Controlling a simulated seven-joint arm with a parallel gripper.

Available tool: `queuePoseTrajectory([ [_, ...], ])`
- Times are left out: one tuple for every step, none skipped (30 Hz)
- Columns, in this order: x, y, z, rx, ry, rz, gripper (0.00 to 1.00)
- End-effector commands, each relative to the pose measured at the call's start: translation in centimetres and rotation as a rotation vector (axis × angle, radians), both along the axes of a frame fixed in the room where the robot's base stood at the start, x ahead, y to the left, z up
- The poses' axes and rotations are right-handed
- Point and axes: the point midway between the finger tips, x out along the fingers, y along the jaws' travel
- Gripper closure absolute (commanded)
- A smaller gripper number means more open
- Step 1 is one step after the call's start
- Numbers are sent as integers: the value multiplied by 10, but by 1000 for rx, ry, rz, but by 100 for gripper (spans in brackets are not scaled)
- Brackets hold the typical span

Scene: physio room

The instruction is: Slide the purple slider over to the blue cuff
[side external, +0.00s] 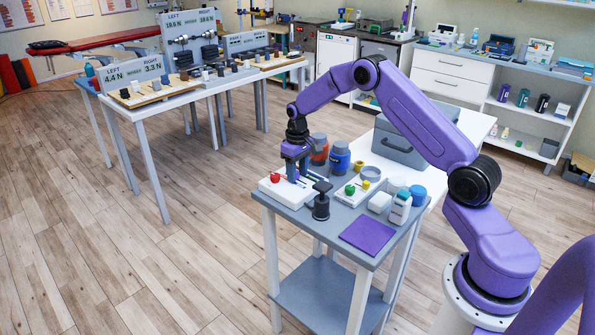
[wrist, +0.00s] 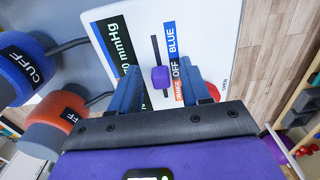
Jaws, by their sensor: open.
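The purple slider (wrist: 160,78) sits in a dark slot on the white panel (wrist: 217,30), beside the OFF label, with BLUE at one end and ORANGE at the other. My gripper (wrist: 159,68) is open over the panel, one finger on each side of the slider; I cannot tell if they touch it. In the side view my gripper (side external: 296,172) is low over the panel (side external: 280,194) and hides the slider. The blue cuff (wrist: 24,62) and orange cuff (wrist: 62,120) are left of the panel in the wrist view; the blue cuff (side external: 340,158) stands behind it in the side view.
A red knob (side external: 275,178) is on the panel. A black object (side external: 321,202) stands close in front. A flat purple mat (side external: 368,235) lies near the front edge.

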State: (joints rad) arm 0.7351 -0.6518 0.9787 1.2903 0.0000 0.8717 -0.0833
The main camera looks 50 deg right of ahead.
Motion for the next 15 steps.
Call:
queuePoseTrajectory([
  [0, 0, 0, 0, 0, 0, 53],
  [0, 0, 0, 0, 0, 0, 60],
  [0, 0, 0, 0, 0, 0, 73],
  [0, 0, 0, 0, 0, 0, 82],
  [0, 0, 0, 0, 0, 0, 92],
  [0, 0, 0, 0, 0, 0, 100],
  [0, 0, 0, 0, 0, 0, 100],
  [0, 0, 0, 0, 1, 0, 100],
  [0, 0, 0, 0, 1, 0, 100],
  [0, 0, 0, 0, 1, 0, 100],
  [-1, 0, 0, 0, 1, 0, 100],
  [-2, 0, 0, 0, 1, 0, 100],
  [-3, 0, 0, 0, 2, 0, 100],
  [-5, 0, 0, 0, 3, 0, 100],
  [-8, 0, 1, 0, 3, 0, 100],
])
